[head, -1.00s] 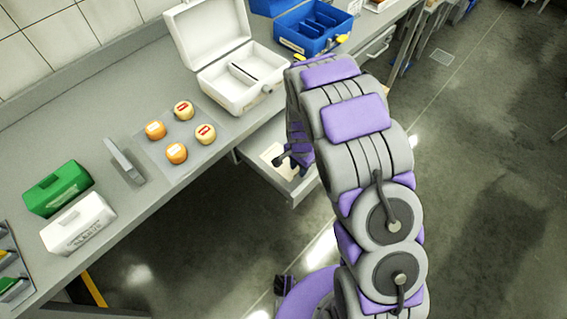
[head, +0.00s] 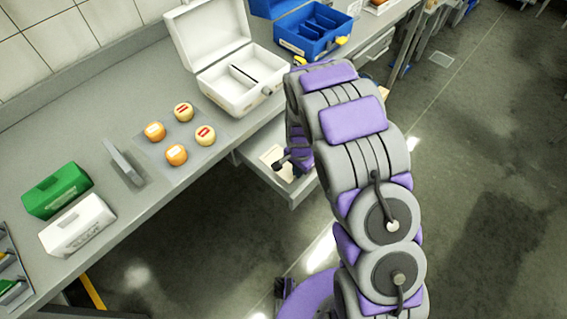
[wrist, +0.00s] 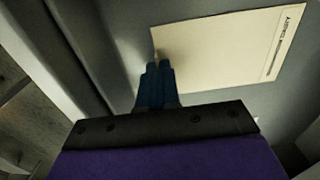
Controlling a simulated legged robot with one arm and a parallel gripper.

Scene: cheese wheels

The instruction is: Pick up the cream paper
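The cream paper (wrist: 225,48) is a flat sheet with small dark print along its right edge in the wrist view. It lies in the open drawer (head: 293,199), and a small part of the paper (head: 270,154) shows beside my arm in the head view. My gripper (wrist: 160,66) has its two blue fingers close together over the paper's lower left corner. The fingers hide that corner, and I cannot tell whether paper is pinched between them. In the head view my gripper is mostly hidden behind my arm.
On the grey counter (head: 75,135) stand an open white case (head: 225,95), a blue case (head: 318,45), a green box (head: 57,190) and a white box (head: 77,225). Several cheese wheels (head: 176,154) sit on a mat. The drawer's walls surround my gripper.

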